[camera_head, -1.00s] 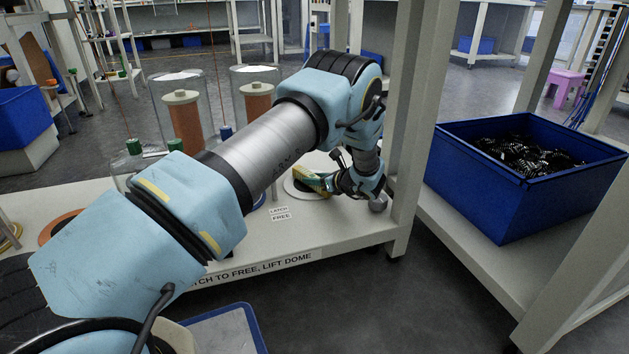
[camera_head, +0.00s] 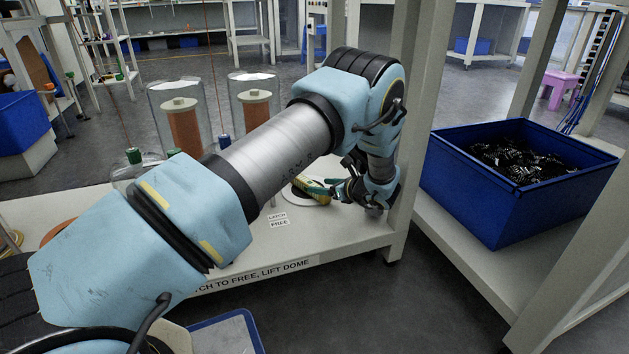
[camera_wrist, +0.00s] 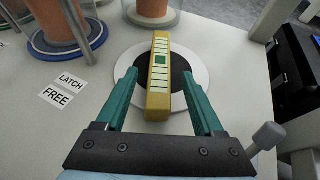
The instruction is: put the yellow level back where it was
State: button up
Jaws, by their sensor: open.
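The yellow level (camera_wrist: 159,75) has a green square and pale stripes on its face. In the wrist view it lies across a black disc on a white round base (camera_wrist: 198,65). My gripper (camera_wrist: 161,85) has its green fingers apart, one on each side of the level's near part, with a gap on both sides. In the head view the level (camera_head: 308,188) shows at the end of my gripper (camera_head: 330,187), partly hidden by my arm.
Labels LATCH and FREE (camera_wrist: 64,89) lie on the bench left of the base. Glass domes over orange cylinders (camera_head: 184,125) stand behind. A grey knob (camera_wrist: 268,136) is at the right. A blue bin (camera_head: 520,190) of black parts sits on the right shelf, beyond a post.

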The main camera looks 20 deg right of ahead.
jog(key=p+v, duration=0.2)
jog(key=v, duration=0.4)
jog(key=shift+s+r, duration=0.1)
jog(key=shift+s, duration=0.05)
jog(key=w+a+r+n+g+y, duration=0.1)
jog(key=a+r+n+g, duration=0.2)
jog(key=a, duration=0.5)
jog(key=w+a+r+n+g+y, duration=0.1)
jog(key=a+r+n+g, duration=0.1)
jog(key=a+n, duration=0.4)
jog(key=w+a+r+n+g+y, duration=0.1)
jog(key=a+r+n+g, duration=0.15)
jog(key=a, duration=0.65)
jog(key=s+a+r+n+g+h, duration=0.1)
jog(key=s+a+r+n+h, duration=0.1)
jog(key=s+a+n, duration=0.3)
jog(key=s+a+r+n+g+h, duration=0.1)
jog(key=s+a+r+n+h, duration=0.1)
jog(key=s+a+r+n, duration=0.3)
jog(key=s+a+r+n+g+h, duration=0.2)
jog(key=s+a+n, duration=0.3)
jog(key=a+n, duration=0.5)
jog(key=shift+s+a+r+h, duration=0.2)
jog(key=shift+a+r+h, duration=0.3)
jog(key=shift+a+r, duration=0.55)
jog(key=shift+a+f, duration=0.2)
